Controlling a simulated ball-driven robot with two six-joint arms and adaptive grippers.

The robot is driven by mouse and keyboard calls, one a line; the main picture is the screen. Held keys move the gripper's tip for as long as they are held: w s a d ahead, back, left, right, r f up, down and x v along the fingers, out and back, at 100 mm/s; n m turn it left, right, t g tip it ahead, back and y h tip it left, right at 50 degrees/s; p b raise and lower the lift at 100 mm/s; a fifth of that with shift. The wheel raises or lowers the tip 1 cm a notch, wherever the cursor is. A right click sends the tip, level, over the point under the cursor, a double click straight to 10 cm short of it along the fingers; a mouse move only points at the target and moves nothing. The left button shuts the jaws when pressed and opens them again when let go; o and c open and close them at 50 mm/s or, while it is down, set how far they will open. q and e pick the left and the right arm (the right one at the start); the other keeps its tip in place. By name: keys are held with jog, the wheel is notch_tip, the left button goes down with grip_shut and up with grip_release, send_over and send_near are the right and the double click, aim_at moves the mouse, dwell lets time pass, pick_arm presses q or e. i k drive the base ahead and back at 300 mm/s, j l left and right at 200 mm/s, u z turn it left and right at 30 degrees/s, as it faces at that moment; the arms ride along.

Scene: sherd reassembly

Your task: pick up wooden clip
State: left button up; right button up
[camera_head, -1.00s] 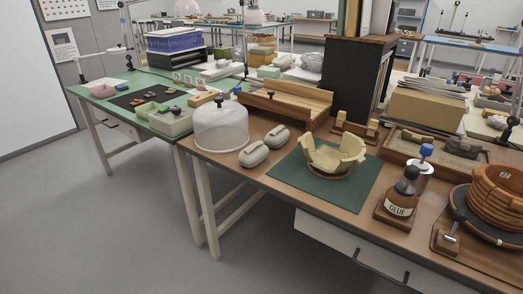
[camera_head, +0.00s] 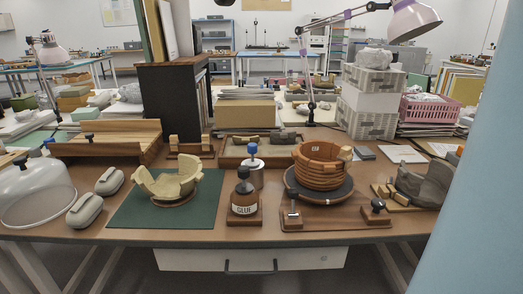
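A small light-wood piece that looks like a wooden clip (camera_head: 345,153) sits at the right rim of the coiled orange-brown pot (camera_head: 318,176). The pot stands on a dark round turntable on a wooden base. Another small wooden piece (camera_head: 173,142) stands at the left end of a low wooden rack (camera_head: 192,154) behind the green mat; I cannot tell whether it is a clip. The cream broken bowl (camera_head: 168,184) stands on the green mat (camera_head: 120,213). Neither of my grippers is in view.
The glue bottle (camera_head: 244,195) and a blue-topped white jar (camera_head: 254,172) stand between mat and pot. Two grey oblong objects (camera_head: 85,210) and a clear dome (camera_head: 35,192) are at left. A grey sherd-like piece (camera_head: 418,185) lies at right. The front table strip is mostly clear.

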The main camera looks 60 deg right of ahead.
aim_at(345, 155)
jog(key=z, duration=2.4)
jog(key=j+z, duration=0.15)
jog(key=z, duration=0.15)
jog(key=j+z, duration=0.25)
jog(key=i+l, duration=0.05)
jog(key=l, duration=0.05)
